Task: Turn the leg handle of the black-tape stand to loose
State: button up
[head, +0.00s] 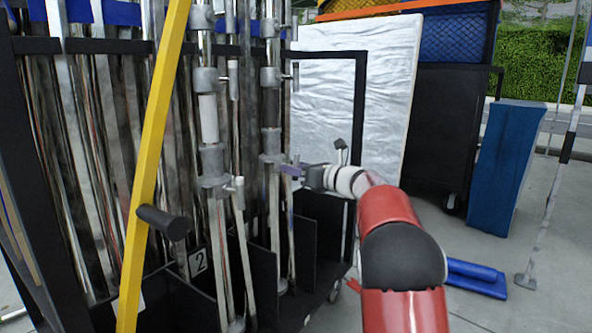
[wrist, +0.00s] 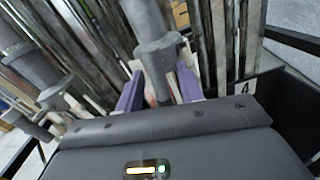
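The black-tape stand is a grey metal stand with a black tape band (head: 271,141) on its column, in the middle of the head view. Its leg collar (head: 272,159) sits just below the tape. My gripper (head: 291,171) is at the collar's right side, where the leg handle is hard to make out behind the purple fingers. In the wrist view my gripper (wrist: 158,78) has its two purple fingers apart, on either side of the metal just under a grey collar (wrist: 158,50). I cannot tell whether they touch it.
A similar stand with a white band (head: 208,118) stands close on the left. A yellow bar (head: 155,150) with a black knob crosses the left. Black dividers (head: 262,262) surround the stand bases. A white sheet-covered panel (head: 385,90) is behind.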

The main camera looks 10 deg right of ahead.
jog(key=v, duration=0.7)
jog(key=shift+s+d, duration=0.25)
jog(key=shift+s, duration=0.05)
jog(key=s+d+r+m+t+h, duration=0.2)
jog(key=s+r+m+h, duration=0.3)
jog(key=m, duration=0.6)
jog(key=s+d+r+m+t+h, duration=0.2)
jog(key=s+m+t+h, duration=0.15)
jog(key=m+h, duration=0.55)
jog(key=s+a+f+m+g+y, duration=0.1)
jog(key=s+a+f+m+g, duration=0.25)
jog(key=s+f+m, duration=0.6)
jog(key=s+a+f+m+g, duration=0.3)
jog(key=s+f+m+g, duration=0.25)
jog(key=s, duration=0.75)
jog(key=s+a+f+m+g+y, duration=0.1)
jog(key=s+a+f+m+g, duration=0.25)
jog(key=s+f+m, duration=0.7)
notch_tip(320, 180, up, 15)
jog(key=s+n+p, duration=0.1)
jog(key=n+p, duration=0.1)
jog(key=p, duration=1.1)
jog(key=shift+n+g, duration=0.35)
jog(key=shift+g, duration=0.05)
